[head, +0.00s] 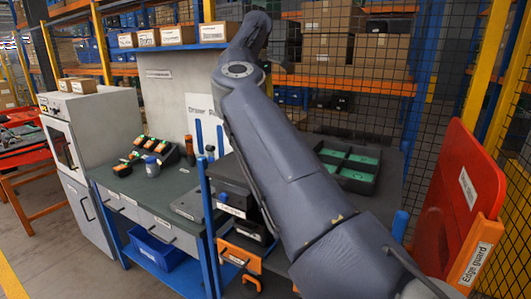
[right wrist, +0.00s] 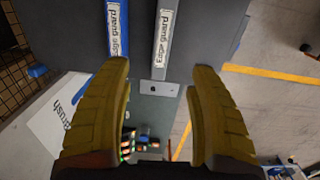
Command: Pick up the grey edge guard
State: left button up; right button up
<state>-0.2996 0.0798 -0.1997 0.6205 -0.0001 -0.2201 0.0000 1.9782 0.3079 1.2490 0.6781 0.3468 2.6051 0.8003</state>
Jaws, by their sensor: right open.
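The grey edge guard (right wrist: 163,42) is a narrow strip with a white label, near the top middle of the right wrist view. My right gripper (right wrist: 160,72) has two yellow fingers, spread apart and empty. The grey guard's lower end appears between the fingertips, with gaps on both sides; I cannot tell the depth between them. A blue edge guard (right wrist: 117,28) lies beside it, to the left. I cannot make out the grey guard in the head view, where my arm covers the middle. My left gripper is not in view.
An orange edge guard (head: 474,251) stands at the right, by a red panel (head: 459,193). A green-topped bench (head: 145,190) with tools is at the left. A black tray with green compartments (head: 349,162) sits behind my arm. A mesh fence closes the back.

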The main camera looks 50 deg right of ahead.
notch_tip(320, 180, down, 17)
jog(key=shift+s+a+r, duration=0.1)
dwell(0.9)
jog(key=shift+c, duration=0.2)
jog(key=c, duration=1.3)
jog(key=shift+o, duration=0.2)
notch_tip(320, 180, up, 20)
